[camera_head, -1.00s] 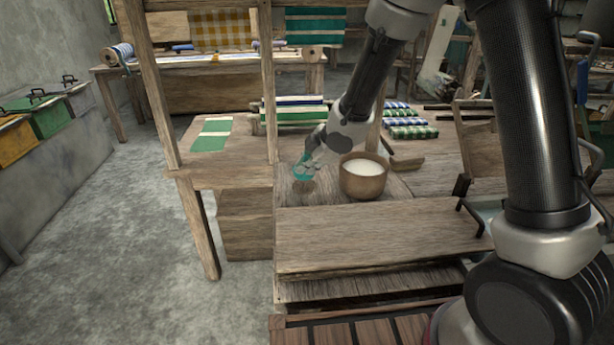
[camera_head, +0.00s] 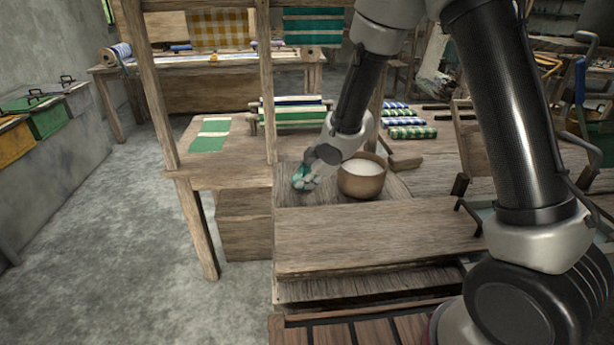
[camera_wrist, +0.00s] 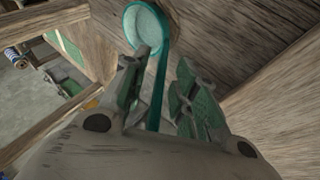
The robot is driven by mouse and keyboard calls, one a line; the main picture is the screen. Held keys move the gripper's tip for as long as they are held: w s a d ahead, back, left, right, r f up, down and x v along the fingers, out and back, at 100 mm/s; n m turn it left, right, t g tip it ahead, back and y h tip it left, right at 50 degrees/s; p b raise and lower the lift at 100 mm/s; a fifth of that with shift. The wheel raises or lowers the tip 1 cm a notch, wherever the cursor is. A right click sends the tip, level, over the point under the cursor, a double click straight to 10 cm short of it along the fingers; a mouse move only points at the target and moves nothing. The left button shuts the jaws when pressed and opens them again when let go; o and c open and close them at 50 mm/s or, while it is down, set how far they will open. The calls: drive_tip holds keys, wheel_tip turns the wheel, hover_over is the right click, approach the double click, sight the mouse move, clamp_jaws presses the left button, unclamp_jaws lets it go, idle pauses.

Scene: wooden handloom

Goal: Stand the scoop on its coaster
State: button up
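The teal scoop (camera_wrist: 147,27) shows in the wrist view with its round bowl beyond my fingertips against wood. Its handle runs back between my fingers. My gripper (camera_wrist: 160,70) is open around the handle, with a visible gap on both sides. In the head view my gripper (camera_head: 305,177) is low over the left part of the wooden bench top, just left of the bowl. The scoop (camera_head: 298,181) is mostly hidden there by the fingers. I cannot make out the coaster now, nor whether the scoop touches the surface.
A brown bowl of white contents (camera_head: 362,178) stands close to the right of my gripper. A wooden loom post (camera_head: 268,85) rises behind on the left. The front board (camera_head: 380,235) is clear.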

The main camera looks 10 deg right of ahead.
drive_tip(key=v, duration=1.2)
drive_tip(key=shift+r, duration=0.15)
drive_tip(key=s+d+r+m+t+h, duration=0.1)
drive_tip(key=s+d+r+m+h, duration=0.15)
drive_tip(key=d+r+m, duration=0.55)
drive_tip(key=s+d+r+m+t+h, duration=0.1)
drive_tip(key=s+d+r+m+h, duration=0.2)
drive_tip(key=d, duration=0.9)
drive_tip(key=s+d+r+m+g, duration=0.1)
drive_tip(key=s+m, duration=0.3)
drive_tip(key=s, duration=0.6)
drive_tip(key=s+d+r+m+g, duration=0.1)
drive_tip(key=s+d+m+g, duration=0.1)
drive_tip(key=s, duration=0.8)
drive_tip(key=shift+d+r+m+y, duration=0.3)
drive_tip(key=shift+d+m, duration=0.4)
drive_tip(key=shift+m, duration=0.4)
drive_tip(key=shift+d, duration=0.1)
